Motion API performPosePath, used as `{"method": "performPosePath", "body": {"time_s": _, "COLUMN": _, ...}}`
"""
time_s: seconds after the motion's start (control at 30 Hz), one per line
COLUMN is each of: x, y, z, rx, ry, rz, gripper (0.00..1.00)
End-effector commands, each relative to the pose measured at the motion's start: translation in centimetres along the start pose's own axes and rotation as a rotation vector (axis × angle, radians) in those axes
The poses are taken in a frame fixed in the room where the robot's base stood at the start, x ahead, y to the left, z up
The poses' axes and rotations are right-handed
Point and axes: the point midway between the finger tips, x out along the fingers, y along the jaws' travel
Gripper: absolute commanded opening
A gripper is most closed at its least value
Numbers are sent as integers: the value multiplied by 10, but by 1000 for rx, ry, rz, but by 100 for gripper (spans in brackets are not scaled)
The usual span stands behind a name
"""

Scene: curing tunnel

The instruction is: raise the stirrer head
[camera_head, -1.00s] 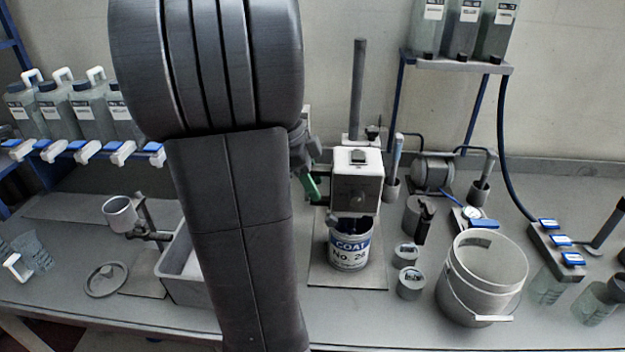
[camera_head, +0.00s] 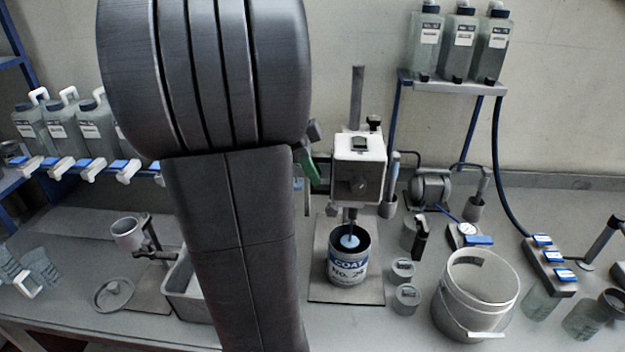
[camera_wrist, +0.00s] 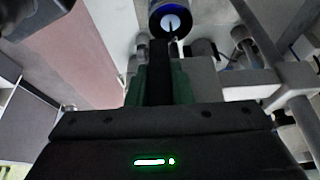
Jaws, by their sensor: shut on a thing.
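The stirrer head (camera_head: 360,167) is a white box with a dark round knob, on an upright grey post (camera_head: 357,95). Its shaft reaches down into the open can marked COAT (camera_head: 347,268), which stands upright on a base plate. The pale blue stirring disc (camera_head: 349,241) shows at the can's mouth. My gripper (camera_head: 312,172), with green fingers, is at the head's left side, partly hidden by my arm. In the wrist view its fingers (camera_wrist: 160,75) are shut on a dark part of the stirrer head, with the can (camera_wrist: 172,18) beyond. The exact grip is hard to see.
A white bucket (camera_head: 475,297) and two small lidded pots (camera_head: 405,297) stand right of the can. A grey tray (camera_head: 188,290) is left, partly behind my arm. Bottles (camera_head: 463,42) stand on a shelf at the back right. The space above the head is clear.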

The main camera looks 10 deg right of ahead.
Motion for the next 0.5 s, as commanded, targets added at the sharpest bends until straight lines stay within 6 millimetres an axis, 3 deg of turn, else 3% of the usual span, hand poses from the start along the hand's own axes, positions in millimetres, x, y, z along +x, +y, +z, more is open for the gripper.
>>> {"method": "performPosePath", "body": {"time_s": 0.03, "x": -18, "y": -1, "z": -7, "rx": 1, "ry": 0, "rz": -4, "gripper": 0}}
{"method": "performPosePath", "body": {"time_s": 0.2, "x": -40, "y": 0, "z": -16, "rx": 0, "ry": 0, "rz": -3, "gripper": 0}}
{"method": "performPosePath", "body": {"time_s": 0.5, "x": -45, "y": -1, "z": -19, "rx": 1, "ry": 1, "rz": -6, "gripper": 0}}
